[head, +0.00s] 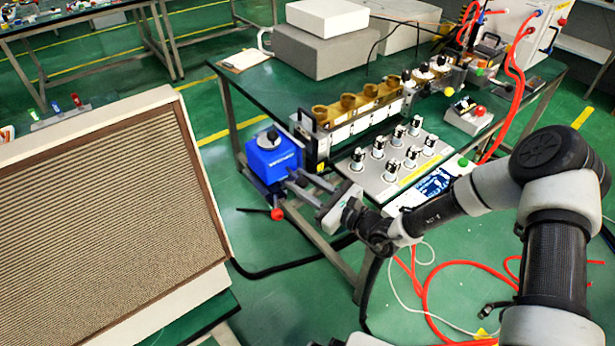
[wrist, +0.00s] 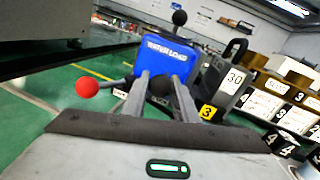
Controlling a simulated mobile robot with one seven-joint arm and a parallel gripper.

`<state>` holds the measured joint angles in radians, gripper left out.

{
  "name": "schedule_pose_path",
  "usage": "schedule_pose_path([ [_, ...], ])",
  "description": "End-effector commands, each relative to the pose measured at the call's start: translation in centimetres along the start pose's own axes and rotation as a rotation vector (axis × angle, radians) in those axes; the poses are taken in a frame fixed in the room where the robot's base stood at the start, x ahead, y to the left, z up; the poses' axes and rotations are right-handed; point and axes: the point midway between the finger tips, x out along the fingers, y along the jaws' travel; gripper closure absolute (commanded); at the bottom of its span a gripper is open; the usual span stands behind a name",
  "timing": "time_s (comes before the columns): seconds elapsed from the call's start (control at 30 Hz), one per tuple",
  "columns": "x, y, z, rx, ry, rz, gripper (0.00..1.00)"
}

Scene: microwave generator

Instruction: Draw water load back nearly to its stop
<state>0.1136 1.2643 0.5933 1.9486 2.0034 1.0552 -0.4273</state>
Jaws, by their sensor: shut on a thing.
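The water load (head: 275,153) is a blue box with a black knob on top, at the left end of the bench. In the wrist view its lettered face (wrist: 166,58) is straight ahead, in front of my fingers. My gripper (head: 291,181) reaches it from the lower right. In the wrist view my two fingers (wrist: 160,86) are closed on a dark round knob (wrist: 159,84) at the front of the water load. A lever with a red ball (wrist: 87,87) sticks out to the left; the red ball (head: 277,214) hangs low in the head view. The stop cannot be made out.
A brass-topped row of units (head: 360,108) and a panel of knobs (head: 398,160) lie further right. A large grille cabinet (head: 105,210) stands at left.

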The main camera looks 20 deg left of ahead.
Motion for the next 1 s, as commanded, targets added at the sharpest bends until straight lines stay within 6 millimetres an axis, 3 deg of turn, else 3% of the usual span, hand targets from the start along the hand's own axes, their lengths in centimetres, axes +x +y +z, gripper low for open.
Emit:
schedule_pose_path([
  [0.23,0.0,0.0,-0.1,-0.001,0.001,0.0,1.0],
  [0.27,0.0,0.0,-0.1,-0.001,0.001,0.0,0.69],
  [0.33,0.0,0.0,-0.1,-0.001,0.001,-0.001,0.57],
  [0.73,-0.7,-0.2,-0.1,-0.001,0.002,-0.004,0.56],
  [0.87,-2.6,-0.2,0.0,0.0,0.003,-0.005,0.56],
  [1.0,-6.0,-0.3,0.1,0.0,0.003,-0.006,0.56],
])
